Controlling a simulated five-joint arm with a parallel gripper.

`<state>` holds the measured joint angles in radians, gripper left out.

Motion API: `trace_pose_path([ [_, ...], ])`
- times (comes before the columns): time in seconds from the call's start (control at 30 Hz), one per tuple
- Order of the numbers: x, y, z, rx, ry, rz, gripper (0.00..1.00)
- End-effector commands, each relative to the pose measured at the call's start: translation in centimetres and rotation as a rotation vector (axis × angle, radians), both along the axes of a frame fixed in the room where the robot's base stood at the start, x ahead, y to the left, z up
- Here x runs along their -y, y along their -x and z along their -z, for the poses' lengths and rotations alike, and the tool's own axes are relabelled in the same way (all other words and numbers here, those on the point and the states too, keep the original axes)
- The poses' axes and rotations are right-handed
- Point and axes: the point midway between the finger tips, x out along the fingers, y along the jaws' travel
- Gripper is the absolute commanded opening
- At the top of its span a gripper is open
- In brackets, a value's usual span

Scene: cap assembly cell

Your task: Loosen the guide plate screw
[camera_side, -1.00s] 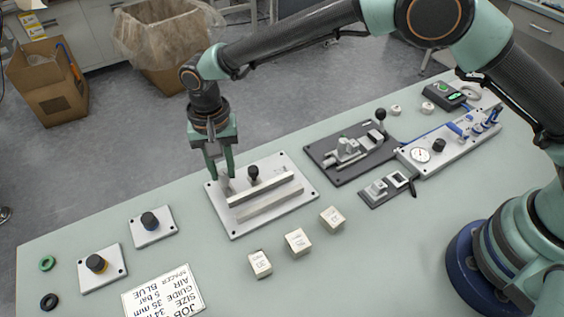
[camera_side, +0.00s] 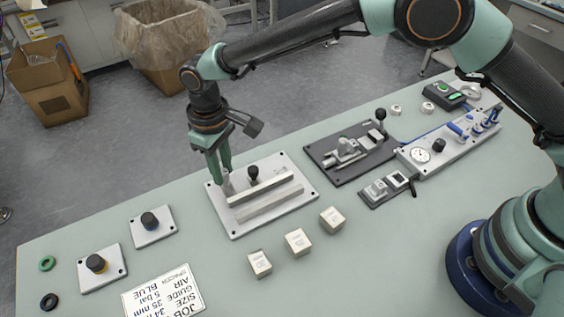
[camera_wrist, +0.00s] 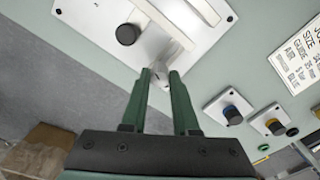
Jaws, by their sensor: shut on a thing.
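The light guide plate (camera_side: 232,226) lies on the bench and also shows in the wrist view (camera_wrist: 90,10). It carries two pale parallel rails (camera_side: 270,204) and a black-topped knob (camera_side: 253,173). The knob also shows in the wrist view (camera_wrist: 127,34), apart from my fingers. My gripper (camera_side: 226,177) points down at the left end of the rails. Its green fingers (camera_wrist: 160,74) are shut on a small grey piece (camera_side: 228,187) there, which looks like the screw. The fingers hide part of it, so its exact shape cannot be told.
Three pale blocks (camera_side: 298,242) stand in front of the plate. Two small plates with dark knobs (camera_side: 150,221) (camera_side: 96,264) are at left. A dark fixture (camera_side: 350,150) and a gauge panel (camera_side: 440,150) are at right. A printed card (camera_side: 165,295) lies at front left.

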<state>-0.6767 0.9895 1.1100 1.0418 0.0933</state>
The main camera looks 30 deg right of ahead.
Motion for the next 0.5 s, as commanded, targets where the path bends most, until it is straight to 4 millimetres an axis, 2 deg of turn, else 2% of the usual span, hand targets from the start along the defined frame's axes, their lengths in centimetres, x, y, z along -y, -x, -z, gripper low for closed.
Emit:
trace_pose_path([
  [0.5,0.01,0.04,-0.14,-0.002,0.001,-0.491,0.00],
])
